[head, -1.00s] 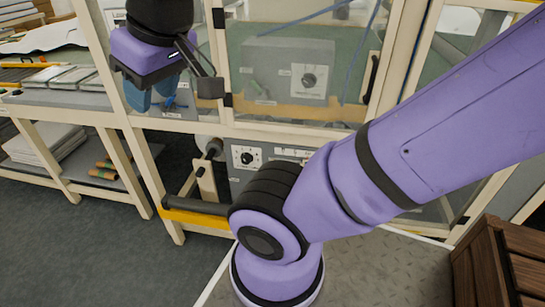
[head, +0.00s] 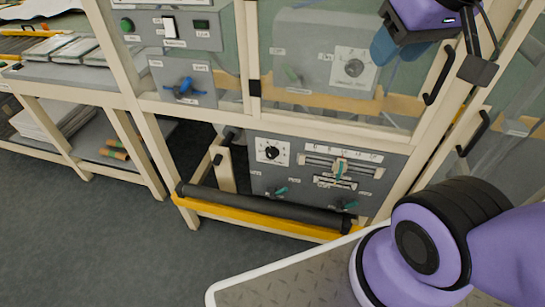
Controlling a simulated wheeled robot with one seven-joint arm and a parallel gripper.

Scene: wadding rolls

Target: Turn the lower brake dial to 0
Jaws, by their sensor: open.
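The lower brake dial (head: 271,152) is a black knob on a white square scale plate, at the upper left of the low grey panel (head: 258,183). Its numbers and pointer are too small to read. A similar upper dial (head: 353,68) sits on a grey box behind the clear pane. My gripper (head: 396,50) is at the top right, in front of the pane. Its blue fingers are open, with nothing seen between them. It is up and to the right of the lower dial and apart from it. Nothing covers the lower dial.
Sliders with a green handle (head: 341,168) and small green levers share the low panel. A dark roller (head: 270,208) above a yellow bar (head: 255,222) crosses in front below it. Cream frame posts and black door handles (head: 439,75) stand nearby. Floor at left is clear.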

